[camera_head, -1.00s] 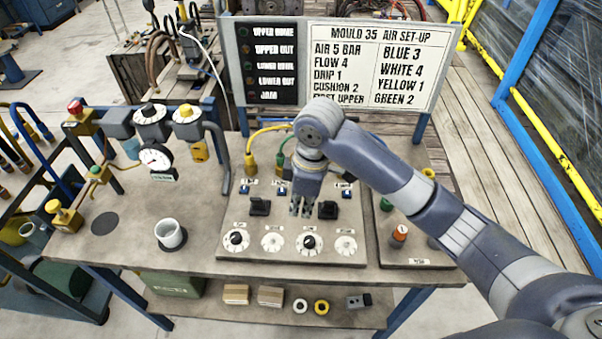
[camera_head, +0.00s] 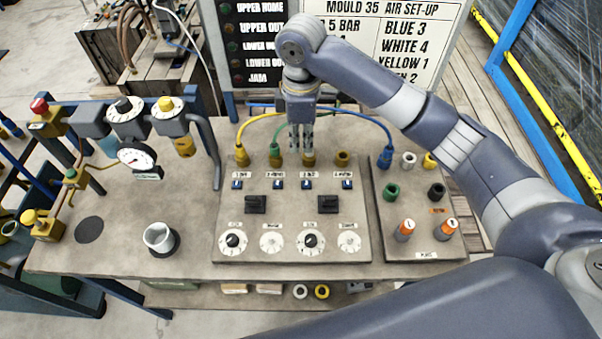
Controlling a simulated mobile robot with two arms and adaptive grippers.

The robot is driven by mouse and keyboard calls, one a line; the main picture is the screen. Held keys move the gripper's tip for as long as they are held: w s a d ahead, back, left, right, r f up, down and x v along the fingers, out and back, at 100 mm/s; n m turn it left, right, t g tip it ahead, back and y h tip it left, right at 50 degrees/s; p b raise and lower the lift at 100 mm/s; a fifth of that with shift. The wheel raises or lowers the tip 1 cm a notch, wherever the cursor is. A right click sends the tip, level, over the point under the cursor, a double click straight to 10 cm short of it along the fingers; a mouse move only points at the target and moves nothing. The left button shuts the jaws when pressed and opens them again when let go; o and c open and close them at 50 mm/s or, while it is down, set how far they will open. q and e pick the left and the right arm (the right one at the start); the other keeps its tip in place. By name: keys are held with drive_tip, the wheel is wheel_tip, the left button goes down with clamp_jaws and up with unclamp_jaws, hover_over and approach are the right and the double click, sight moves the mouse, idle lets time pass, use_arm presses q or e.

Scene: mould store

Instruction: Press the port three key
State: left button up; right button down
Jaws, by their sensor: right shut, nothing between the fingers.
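The grey control panel (camera_head: 292,228) on the bench has a row of small blue keys with white labels, too small to read surely. The third key from the left (camera_head: 307,184) shows plainly, its face unobstructed. Its neighbours are the second key (camera_head: 278,184) and the fourth key (camera_head: 347,184). My right gripper (camera_head: 302,153) points down, shut and empty, behind the key row in the picture. Its fingers overlap the area of the third port (camera_head: 309,160); I cannot tell their height above it. My left gripper is not in view.
Yellow (camera_head: 262,117) and green hoses rise from the first two ports; a blue hose (camera_head: 372,121) runs to the right panel. Two black switches (camera_head: 256,204) and several white dials (camera_head: 311,242) lie in front of the keys. A set-up board (camera_head: 410,50) stands behind.

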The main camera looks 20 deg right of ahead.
drive_tip(key=p, duration=0.2)
hover_over(306, 184)
wheel_tip(306, 184, down, 7)
drive_tip(key=f, duration=0.3)
drive_tip(key=w+a+f+p, duration=0.1)
drive_tip(key=f, duration=0.1)
drive_tip(key=shift+s+f, duration=0.1)
drive_tip(key=shift+f, duration=0.3)
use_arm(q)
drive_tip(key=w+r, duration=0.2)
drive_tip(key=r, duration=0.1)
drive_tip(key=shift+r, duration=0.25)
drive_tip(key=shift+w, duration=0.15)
use_arm(e)
drive_tip(key=shift+f, duration=0.1)
